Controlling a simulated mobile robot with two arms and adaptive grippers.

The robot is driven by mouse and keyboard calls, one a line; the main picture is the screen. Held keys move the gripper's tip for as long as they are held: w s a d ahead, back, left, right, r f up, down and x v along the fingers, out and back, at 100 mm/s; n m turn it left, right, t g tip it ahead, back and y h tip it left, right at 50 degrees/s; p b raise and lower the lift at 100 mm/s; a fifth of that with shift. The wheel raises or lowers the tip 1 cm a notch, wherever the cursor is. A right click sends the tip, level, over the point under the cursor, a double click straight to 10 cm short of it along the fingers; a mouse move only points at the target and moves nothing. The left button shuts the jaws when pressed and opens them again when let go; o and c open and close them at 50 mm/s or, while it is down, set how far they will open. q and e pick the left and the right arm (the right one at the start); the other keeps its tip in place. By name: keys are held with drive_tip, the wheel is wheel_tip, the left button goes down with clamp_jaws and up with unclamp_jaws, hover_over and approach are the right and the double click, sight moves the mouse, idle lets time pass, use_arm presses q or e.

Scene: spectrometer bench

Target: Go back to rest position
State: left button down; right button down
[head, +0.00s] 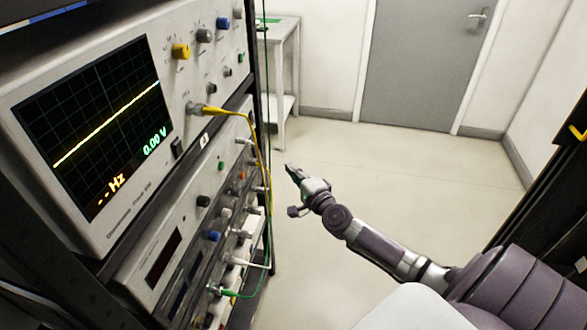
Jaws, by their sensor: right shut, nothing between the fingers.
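My right gripper (291,169) is at the end of my right arm, which comes in from the lower right. It is shut and empty, held in the air over the floor, to the right of the instrument rack and apart from it. My left gripper is not in view.
An instrument rack fills the left side. Its oscilloscope screen (98,125) shows a rising yellow line and 0.00 V. A yellow cable (231,113) and a green cable (239,295) hang at its right edge. A grey door (418,65) and small table (284,28) stand behind open floor (400,180).

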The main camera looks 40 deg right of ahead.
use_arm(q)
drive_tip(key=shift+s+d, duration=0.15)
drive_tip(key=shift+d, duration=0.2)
use_arm(e)
drive_tip(key=shift+a, duration=0.1)
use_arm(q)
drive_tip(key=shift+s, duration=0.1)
